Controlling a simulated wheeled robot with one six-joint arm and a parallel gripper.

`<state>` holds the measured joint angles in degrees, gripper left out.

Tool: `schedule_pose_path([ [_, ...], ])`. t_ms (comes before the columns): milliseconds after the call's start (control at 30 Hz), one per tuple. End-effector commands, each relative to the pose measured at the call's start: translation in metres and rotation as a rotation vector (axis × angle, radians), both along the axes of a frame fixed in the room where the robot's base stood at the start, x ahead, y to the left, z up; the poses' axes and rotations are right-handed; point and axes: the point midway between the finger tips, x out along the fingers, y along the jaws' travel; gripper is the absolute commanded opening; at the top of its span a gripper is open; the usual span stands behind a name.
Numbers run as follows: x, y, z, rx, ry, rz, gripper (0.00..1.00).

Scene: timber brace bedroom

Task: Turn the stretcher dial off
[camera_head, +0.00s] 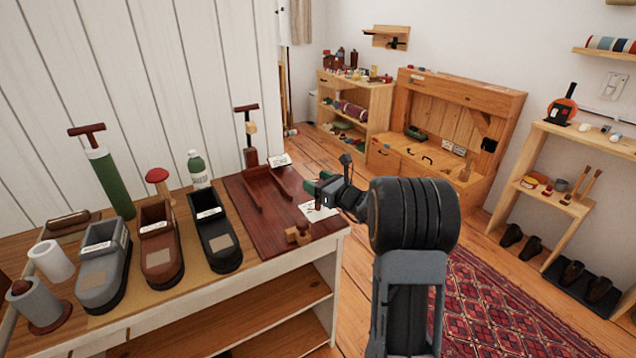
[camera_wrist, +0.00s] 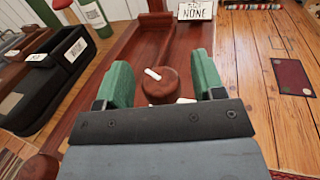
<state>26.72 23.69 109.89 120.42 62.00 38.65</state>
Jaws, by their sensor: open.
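In the wrist view a round, dark reddish-brown dial (camera_wrist: 164,88) with a short white mark stands on the reddish-brown wooden board. The mark points to the upper left in that picture. My gripper (camera_wrist: 162,68) has green fingers and is open, with one finger on each side of the dial. I cannot tell whether either finger touches it. In the head view my gripper (camera_head: 320,186) hangs over the right side of the board (camera_head: 262,222) on the bench. I cannot make out the dial there. A small card reading "NONE" (camera_wrist: 197,10) stands beyond the dial.
Grey (camera_head: 103,283), brown (camera_head: 160,262) and black (camera_head: 220,250) shoe-shaped trays stand left of the board. A green bottle (camera_head: 198,168) and a white paper (camera_head: 314,212) are near. Wooden shelves and a red rug (camera_head: 500,312) lie to the right.

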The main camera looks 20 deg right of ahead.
Motion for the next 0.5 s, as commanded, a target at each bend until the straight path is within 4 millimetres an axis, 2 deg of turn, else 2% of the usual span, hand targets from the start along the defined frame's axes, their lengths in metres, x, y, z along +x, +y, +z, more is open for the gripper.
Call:
schedule_pose_path([
  [67, -0.0002, -0.0001, 0.0, 0.0, 0.0, 0.0, 0.57],
  [500, -0.0004, -0.0002, 0.0, 0.0, 0.0, 0.0, 0.15],
])
